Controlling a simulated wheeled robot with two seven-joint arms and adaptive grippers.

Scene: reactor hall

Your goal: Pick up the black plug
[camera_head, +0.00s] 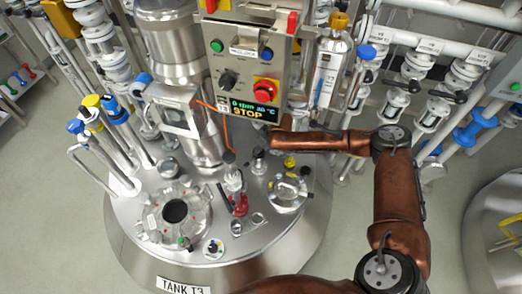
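I cannot say for certain which part is the black plug. A small dark cap (258,154) stands upright on the tank lid (232,245), and another small black piece (305,171) sits beside the right-hand glass port (287,194). The round flange (175,211) at the left of the lid has a dark centre. My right arm comes in from the lower right, bends, and reaches left across the back of the lid. Its far end is at the lower edge of the control box, and I cannot make out gripper fingers there. My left gripper is not in view.
The control box (248,62), its display reading STOP, hangs low over the back of the lid. A red-bodied fitting (239,204) stands mid-lid. Pipes and valves crowd the left and back right. Open floor (60,220) lies at the left.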

